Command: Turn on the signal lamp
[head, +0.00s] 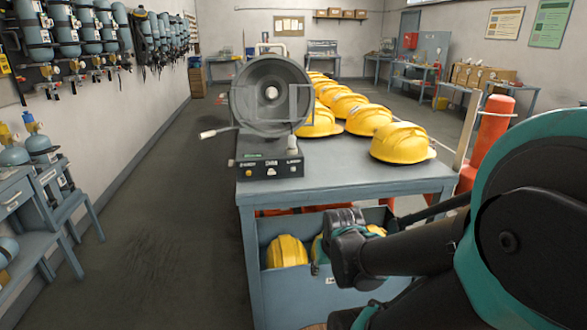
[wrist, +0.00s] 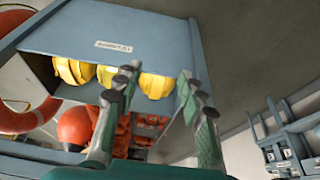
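The signal lamp (head: 271,93) is a large round dark-grey lamp with a pale centre, standing at the near left corner of a blue-grey table. I see no glow from it. Its dark base (head: 270,165) carries small controls and labels too small to read. A short lever with a pale end sticks out to the left. My gripper (head: 340,248) is lower and to the right, in front of the table, apart from the lamp. In the wrist view my gripper (wrist: 163,95) has its two fingers spread with nothing between them. The lamp is not visible in the wrist view.
Yellow helmets (head: 402,143) stand in rows on the table (head: 345,185), right of and behind the lamp. An open-fronted bin (head: 275,265) below holds more yellow helmets, close to my gripper. Breathing sets (head: 62,30) hang on the left wall. The floor left of the table is clear.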

